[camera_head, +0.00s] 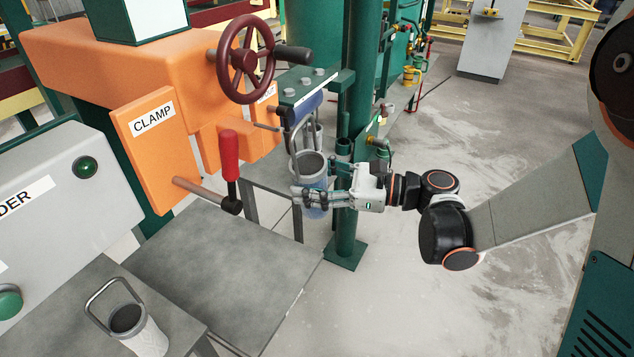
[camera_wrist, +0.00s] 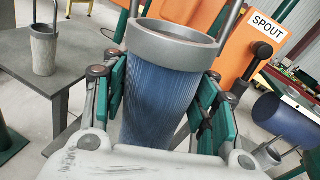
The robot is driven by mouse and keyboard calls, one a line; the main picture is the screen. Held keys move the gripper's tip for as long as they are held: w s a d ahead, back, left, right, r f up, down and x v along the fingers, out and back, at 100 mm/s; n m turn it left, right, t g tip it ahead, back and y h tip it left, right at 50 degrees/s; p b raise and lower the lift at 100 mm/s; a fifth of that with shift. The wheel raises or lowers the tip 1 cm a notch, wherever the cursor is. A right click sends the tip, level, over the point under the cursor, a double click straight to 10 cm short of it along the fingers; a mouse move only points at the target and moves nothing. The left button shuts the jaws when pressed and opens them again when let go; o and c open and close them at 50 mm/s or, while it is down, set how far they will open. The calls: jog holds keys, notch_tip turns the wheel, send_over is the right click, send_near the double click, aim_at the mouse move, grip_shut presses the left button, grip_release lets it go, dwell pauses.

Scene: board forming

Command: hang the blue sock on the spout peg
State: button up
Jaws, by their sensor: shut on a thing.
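The blue sock is a ribbed blue cylinder with a grey rim and a wire handle. It stands roughly upright in my gripper in the head view (camera_head: 311,176) and fills the middle of the wrist view (camera_wrist: 160,95). My gripper (camera_head: 303,195) is shut on its body, with green finger pads on both sides. The sock is held in the air beside the orange machine. The SPOUT label (camera_wrist: 269,30) shows on an orange face in the wrist view, with a dark knob (camera_wrist: 262,51) near it. A thin rod (camera_head: 266,127) sticks out there in the head view; I cannot tell whether the handle touches it.
A green bracket (camera_head: 310,87) with a blue roller sits just above the sock, and a green column (camera_head: 352,230) stands close behind. A red-handled lever (camera_head: 229,160) and a maroon wheel (camera_head: 243,60) jut out. A pale sock (camera_head: 147,340) stands on a grey table.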

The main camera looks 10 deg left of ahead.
jog(key=shift+w+a, duration=0.25)
jog(key=shift+a, duration=0.25)
jog(key=shift+w+a+f+b, duration=0.1)
jog(key=shift+w+a+b, duration=0.15)
jog(key=shift+a, duration=0.5)
jog(key=shift+w+a+f+b, duration=0.15)
jog(key=shift+w+a, duration=0.15)
jog(key=shift+a, duration=0.4)
jog(key=shift+w+a+r+b, duration=0.1)
jog(key=shift+w+a+b, duration=0.15)
jog(key=shift+a, duration=0.5)
dwell(1.7)
jog(key=shift+w+a+f+b, duration=0.25)
jog(key=shift+a+f+b, duration=0.15)
jog(key=shift+a, duration=0.05)
dwell(1.0)
jog(key=shift+w+a+f, duration=0.1)
jog(key=shift+a+f, duration=0.1)
jog(key=shift+a, duration=0.15)
jog(key=c, duration=0.5)
jog(key=shift+r, duration=0.2)
jog(key=shift+a+r, duration=0.4)
grip_shut()
jog(key=shift+d, duration=0.1)
